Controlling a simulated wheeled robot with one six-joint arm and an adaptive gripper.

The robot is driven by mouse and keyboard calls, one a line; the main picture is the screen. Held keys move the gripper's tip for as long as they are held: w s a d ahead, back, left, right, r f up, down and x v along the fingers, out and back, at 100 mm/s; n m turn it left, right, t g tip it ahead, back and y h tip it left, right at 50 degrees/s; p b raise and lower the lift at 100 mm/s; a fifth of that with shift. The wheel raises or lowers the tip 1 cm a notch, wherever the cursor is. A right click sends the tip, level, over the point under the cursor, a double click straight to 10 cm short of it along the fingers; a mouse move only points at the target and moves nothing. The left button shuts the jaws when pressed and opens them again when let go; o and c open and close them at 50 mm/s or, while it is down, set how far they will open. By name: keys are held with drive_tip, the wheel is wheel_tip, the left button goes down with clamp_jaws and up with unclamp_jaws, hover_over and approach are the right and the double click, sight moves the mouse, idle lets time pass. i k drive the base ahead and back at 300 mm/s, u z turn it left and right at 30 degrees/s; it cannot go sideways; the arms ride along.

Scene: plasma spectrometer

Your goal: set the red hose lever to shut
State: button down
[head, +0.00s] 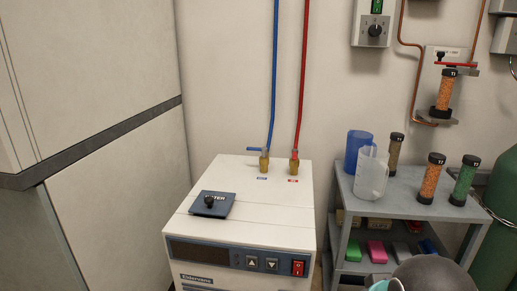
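The red hose (302,80) runs down the wall to a brass valve (294,166) on top of the white chiller unit (270,215). A small red lever (295,153) shows at the top of that valve, in line with the hose; its exact direction is hard to tell. To its left, the blue hose (273,80) meets a similar brass valve (264,162). Its blue lever (255,149) sticks out to the left, across the hose.
A grey cart (400,201) with jugs and capped columns stands close on the chiller's right. A dark water lid (212,205) with a black knob is on the chiller top. A large pale cabinet (115,190) stands on the left. Space above the chiller is clear except for the hoses.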

sight(295, 151)
drive_tip(key=u, duration=2.75)
drive_tip(key=k, duration=1.4)
drive_tip(key=z, duration=1.8)
drive_tip(key=i, duration=1.05)
drive_tip(key=u, duration=0.05)
